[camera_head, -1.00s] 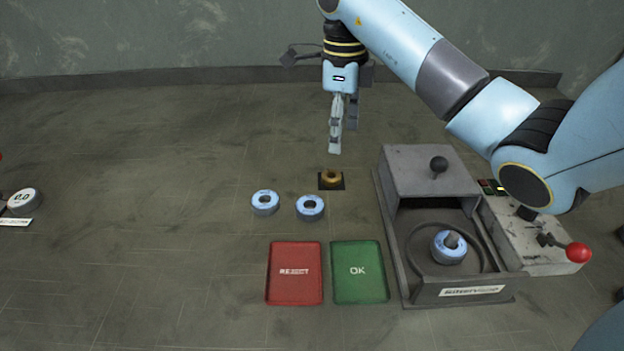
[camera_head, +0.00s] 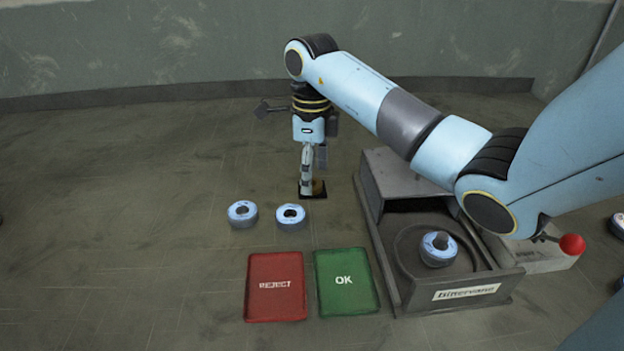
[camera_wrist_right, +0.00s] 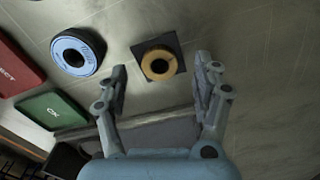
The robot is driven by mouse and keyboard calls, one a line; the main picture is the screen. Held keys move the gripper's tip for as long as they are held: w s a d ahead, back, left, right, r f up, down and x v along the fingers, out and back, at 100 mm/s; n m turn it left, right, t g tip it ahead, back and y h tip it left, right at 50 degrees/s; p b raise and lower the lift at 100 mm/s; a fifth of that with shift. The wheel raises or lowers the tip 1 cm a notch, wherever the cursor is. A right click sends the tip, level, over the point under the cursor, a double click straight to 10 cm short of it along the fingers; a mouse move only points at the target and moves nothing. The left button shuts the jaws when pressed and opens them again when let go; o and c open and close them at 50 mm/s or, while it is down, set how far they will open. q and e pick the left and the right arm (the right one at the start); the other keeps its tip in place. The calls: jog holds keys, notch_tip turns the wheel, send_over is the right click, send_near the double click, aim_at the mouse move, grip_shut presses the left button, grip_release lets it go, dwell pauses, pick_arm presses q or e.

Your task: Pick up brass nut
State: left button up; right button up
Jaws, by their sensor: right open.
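The brass nut (camera_wrist_right: 158,64) is a round brass-coloured ring on a dark square pad (camera_wrist_right: 174,41). In the right wrist view it lies between and slightly beyond the open fingertips of my right gripper (camera_wrist_right: 163,80), with nothing held. In the head view my right gripper (camera_head: 307,188) points down right at the pad (camera_head: 322,191) and hides most of the nut (camera_head: 317,187). I cannot tell the exact height of the fingers above the pad. My left gripper does not show.
A red REJECT tray (camera_head: 275,312) and a green OK tray (camera_head: 345,308) are nearer. A grey machine (camera_head: 470,291) holding another disc (camera_head: 438,249) stands at right.

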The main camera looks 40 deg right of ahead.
jog(key=shift+f, duration=0.95)
jog(key=shift+c, duration=0.4)
jog(key=c, duration=1.2)
jog(key=shift+c, duration=0.3)
jog(key=shift+r, duration=0.15)
